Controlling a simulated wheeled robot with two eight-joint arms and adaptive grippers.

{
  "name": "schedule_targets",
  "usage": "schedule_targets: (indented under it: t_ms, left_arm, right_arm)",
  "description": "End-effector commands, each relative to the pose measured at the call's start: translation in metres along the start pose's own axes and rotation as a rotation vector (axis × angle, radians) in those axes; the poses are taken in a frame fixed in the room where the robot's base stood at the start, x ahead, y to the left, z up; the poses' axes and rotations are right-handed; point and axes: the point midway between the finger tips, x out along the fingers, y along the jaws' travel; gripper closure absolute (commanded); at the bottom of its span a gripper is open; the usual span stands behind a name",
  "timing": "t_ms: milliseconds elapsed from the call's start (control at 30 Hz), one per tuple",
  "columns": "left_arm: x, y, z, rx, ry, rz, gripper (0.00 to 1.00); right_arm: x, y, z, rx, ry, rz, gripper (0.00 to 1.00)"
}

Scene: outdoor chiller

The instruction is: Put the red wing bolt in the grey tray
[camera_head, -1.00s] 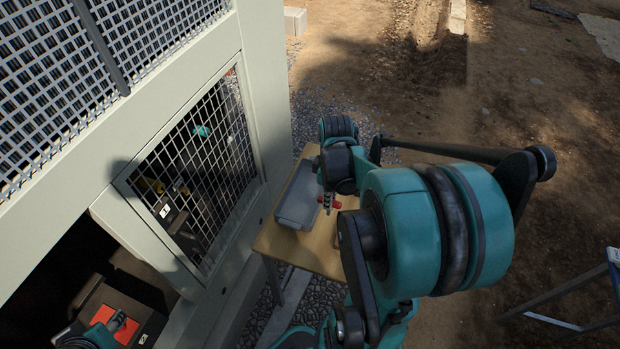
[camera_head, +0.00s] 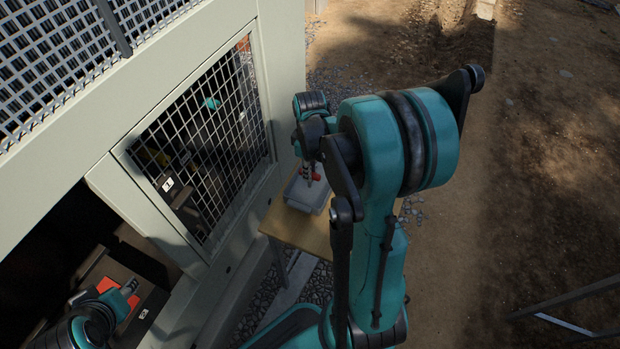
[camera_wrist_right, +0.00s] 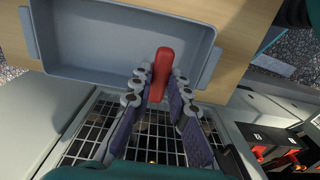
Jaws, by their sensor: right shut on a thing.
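The red wing bolt (camera_wrist_right: 163,62) is held between the fingers of my right gripper (camera_wrist_right: 160,84) in the right wrist view. In the head view the right gripper (camera_head: 311,174) is above the grey tray (camera_head: 303,199), with a bit of red showing at its fingers. In the wrist view the grey tray (camera_wrist_right: 85,65) looks empty where it shows, and the bolt overlaps its wall in the picture. I cannot tell the bolt's height above it. My left gripper (camera_head: 129,287) is far off at the lower left of the head view, its fingers too small to judge.
The tray stands on a small wooden table (camera_head: 283,228) beside the pale chiller housing (camera_head: 283,60). A mesh door panel (camera_head: 215,140) is close to the table. A dark box with a red patch (camera_head: 112,290) is inside the open housing near my left gripper.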

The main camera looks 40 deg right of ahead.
Motion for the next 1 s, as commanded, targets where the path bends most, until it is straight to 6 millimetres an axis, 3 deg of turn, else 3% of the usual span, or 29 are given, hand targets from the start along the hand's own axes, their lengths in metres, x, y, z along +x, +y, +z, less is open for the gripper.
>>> schedule_targets:
  t_ms: [200,567,600,667,1000]
  left_arm:
    - [0.014,0.000,0.010,0.000,0.000,0.000,0.60]
    - [0.016,0.000,0.011,0.000,0.000,0.000,0.60]
    - [0.016,0.000,0.011,0.000,0.000,0.000,0.60]
    - [0.015,0.000,0.011,0.000,0.000,0.000,0.60]
    - [0.014,0.000,0.010,0.000,0.000,0.000,0.60]
  right_arm:
    - [0.034,0.000,0.000,0.000,0.000,0.000,1.00]
    - [0.036,0.000,0.001,0.000,0.000,0.000,1.00]
    - [0.037,0.000,0.001,0.000,0.000,0.000,0.81]
    - [0.036,0.000,0.001,0.000,0.000,0.000,0.66]
    - [0.034,0.000,0.001,0.000,0.000,0.000,0.63]
